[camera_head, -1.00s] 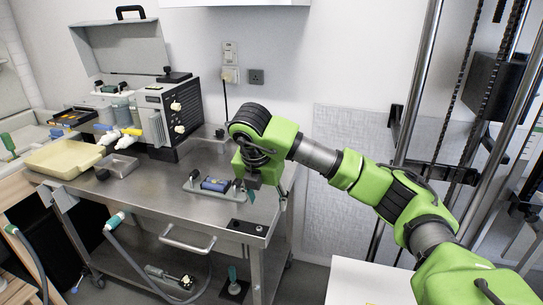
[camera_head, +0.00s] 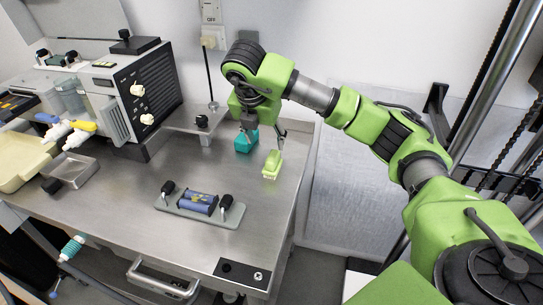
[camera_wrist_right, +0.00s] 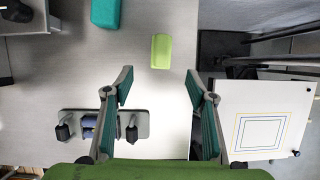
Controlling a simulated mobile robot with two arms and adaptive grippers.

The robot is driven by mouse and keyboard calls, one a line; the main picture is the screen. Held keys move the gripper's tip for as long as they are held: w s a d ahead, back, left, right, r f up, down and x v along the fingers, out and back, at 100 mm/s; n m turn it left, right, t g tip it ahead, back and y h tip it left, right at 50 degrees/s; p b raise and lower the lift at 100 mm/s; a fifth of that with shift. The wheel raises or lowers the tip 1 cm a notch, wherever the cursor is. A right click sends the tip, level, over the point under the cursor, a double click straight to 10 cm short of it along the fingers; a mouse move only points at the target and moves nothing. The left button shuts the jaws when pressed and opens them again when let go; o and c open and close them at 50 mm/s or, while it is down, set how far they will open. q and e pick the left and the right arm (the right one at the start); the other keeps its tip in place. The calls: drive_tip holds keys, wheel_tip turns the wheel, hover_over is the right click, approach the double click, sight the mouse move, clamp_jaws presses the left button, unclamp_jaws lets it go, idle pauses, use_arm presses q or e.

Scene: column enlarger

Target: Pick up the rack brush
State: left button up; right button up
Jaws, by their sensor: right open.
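The rack brush (camera_head: 272,164) looks to be the small yellow-green block with a pale, bristle-like lower edge. It lies on the steel bench top near its right edge, and shows from above in the right wrist view (camera_wrist_right: 161,51). My right gripper (camera_head: 264,130) is open and empty above the bench, close to the brush. In the wrist view the brush lies just beyond the gap between the open fingers (camera_wrist_right: 158,82), apart from both. My left gripper is in neither view.
A teal block (camera_head: 245,142) lies behind and left of the brush, near the right gripper. A grey plate with black knobs and a blue cylinder (camera_head: 198,204) lies nearer the front. A black-sided machine (camera_head: 150,90) stands left. Bare bench top (camera_head: 115,188) lies around the plate.

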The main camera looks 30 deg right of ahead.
sight(272, 157)
drive_tip(key=p+x, duration=0.1)
drive_tip(key=x, duration=0.6)
drive_tip(key=shift+d, duration=0.1)
drive_tip(key=shift+w+d+f+p, duration=0.15)
drive_tip(key=shift+d+f+p, duration=0.05)
drive_tip(key=shift+f+p, duration=0.25)
drive_tip(key=p+x, duration=0.1)
drive_tip(key=x, duration=0.3)
drive_tip(key=shift+d+f+p, duration=0.15)
drive_tip(key=shift+p, duration=0.2)
drive_tip(key=shift+w+f, duration=0.1)
drive_tip(key=shift+f, duration=0.15)
drive_tip(key=c, duration=1.2)
